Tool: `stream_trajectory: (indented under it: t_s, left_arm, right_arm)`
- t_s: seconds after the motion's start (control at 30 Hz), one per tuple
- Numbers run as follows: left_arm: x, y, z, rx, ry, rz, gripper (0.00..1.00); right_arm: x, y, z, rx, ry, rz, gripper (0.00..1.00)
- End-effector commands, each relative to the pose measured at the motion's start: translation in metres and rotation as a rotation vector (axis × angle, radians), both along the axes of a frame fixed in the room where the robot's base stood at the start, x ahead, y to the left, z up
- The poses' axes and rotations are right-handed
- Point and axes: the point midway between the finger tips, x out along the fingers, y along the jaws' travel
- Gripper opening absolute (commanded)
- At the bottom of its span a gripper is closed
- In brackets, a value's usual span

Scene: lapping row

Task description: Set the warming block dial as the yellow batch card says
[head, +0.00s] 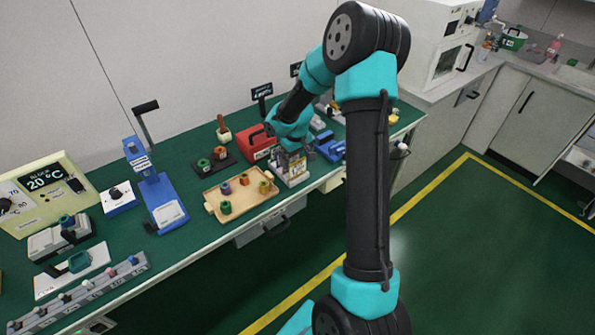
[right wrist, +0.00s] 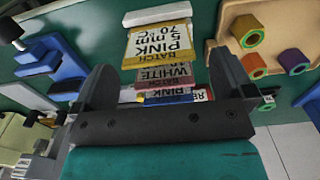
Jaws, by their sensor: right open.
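The yellow batch card (right wrist: 160,43) fills the top middle of the right wrist view and reads "BATCH PINK 5 mm 70°C". A pink card (right wrist: 163,76) reading "WHITE" is below it. In the head view the card rack (head: 291,172) stands at the bench's front edge. My right gripper (head: 291,146) is just above it. In the right wrist view my right gripper (right wrist: 163,68) is open, its fingers either side of the cards, holding nothing. The pale yellow warming block panel (head: 75,193) is at far left, its display reading 20 °C. Its black dial (head: 5,204) is cut by the frame edge. My left gripper is out of view.
A wooden tray (head: 212,207) with several coloured rings is left of the rack. A blue press (head: 160,190), a small knob box (head: 118,200) and a grey rail of pegs (head: 85,290) stand farther left. A red box (head: 258,146) is behind the rack.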

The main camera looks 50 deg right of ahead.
Motion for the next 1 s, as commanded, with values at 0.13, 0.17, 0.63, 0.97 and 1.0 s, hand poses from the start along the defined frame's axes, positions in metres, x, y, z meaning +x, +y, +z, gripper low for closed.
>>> stream_trajectory:
  t_s: [0.13, 0.17, 0.63, 0.97, 1.0]
  left_arm:
    - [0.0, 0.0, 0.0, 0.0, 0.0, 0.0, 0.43]
    - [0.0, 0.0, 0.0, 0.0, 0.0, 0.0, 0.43]
    - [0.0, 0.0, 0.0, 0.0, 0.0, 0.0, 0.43]
    - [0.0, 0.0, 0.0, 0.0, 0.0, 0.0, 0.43]
    - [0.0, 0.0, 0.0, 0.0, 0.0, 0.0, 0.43]
  right_arm:
    - [-0.002, -0.001, -0.016, 0.002, 0.005, 0.0, 1.0]
    - [-0.002, -0.001, -0.02, 0.002, 0.004, 0.0, 1.0]
    - [-0.002, -0.002, -0.05, 0.0, 0.001, 0.0, 1.0]
    - [-0.002, -0.002, -0.05, 0.0, 0.001, 0.0, 0.97]
    - [-0.002, -0.002, -0.05, 0.0, 0.001, 0.0, 0.93]
